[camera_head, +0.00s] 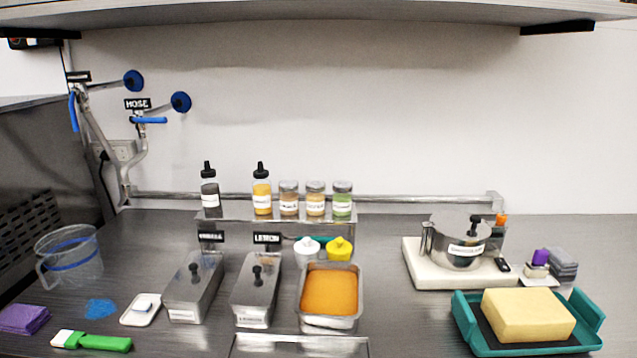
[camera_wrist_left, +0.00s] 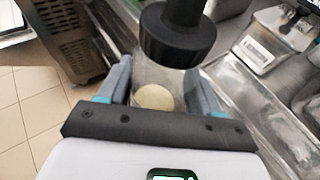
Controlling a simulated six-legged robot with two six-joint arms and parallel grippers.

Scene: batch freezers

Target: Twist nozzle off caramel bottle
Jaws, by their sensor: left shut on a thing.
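In the left wrist view, my left gripper (camera_wrist_left: 160,88) is shut on a clear squeeze bottle (camera_wrist_left: 153,72), with one grey-blue finger on each side. A black screw collar and nozzle (camera_wrist_left: 178,38) sit on the bottle's top. A pale cream round patch shows low in the clear body. No label shows on it, so I cannot tell its flavour. In the head view, an amber-filled bottle (camera_head: 262,196) and a dark-filled bottle (camera_head: 209,197) stand upright on the rack, each with a black nozzle. Neither gripper shows in the head view. My right gripper is not seen.
Spice jars (camera_head: 315,200) stand beside the bottles on the rack. Lidded metal pans (camera_head: 258,290), an orange-filled pan (camera_head: 331,290), a steel pot (camera_head: 458,243) and a teal tray (camera_head: 590,318) stand on the counter. The counter between the orange pan and teal tray is mostly clear.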

